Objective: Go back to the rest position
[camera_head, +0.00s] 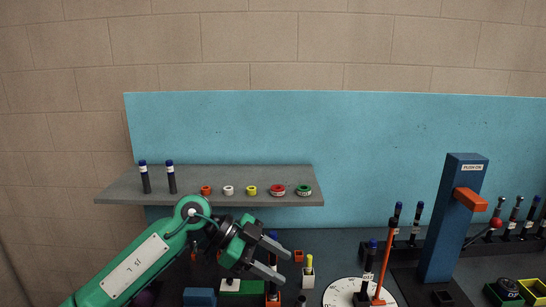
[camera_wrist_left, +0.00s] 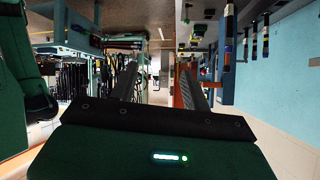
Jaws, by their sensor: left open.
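My left arm, green with a white label, comes in from the lower left in the head view. Its gripper (camera_head: 278,259) is open, with its two fingers apart and pointing right. It hangs over the bench in front of the grey shelf (camera_head: 230,199). In the left wrist view the fingers of the left gripper (camera_wrist_left: 162,85) are spread, with nothing held between them. Small parts on the bench lie close around and below it, and the arm hides some of them. My right gripper is not in either view.
A white dial (camera_head: 340,292) lies right of the gripper, beside an orange post (camera_head: 386,258). A tall blue press (camera_head: 453,220) stands further right. A blue panel (camera_head: 350,140) backs the bench.

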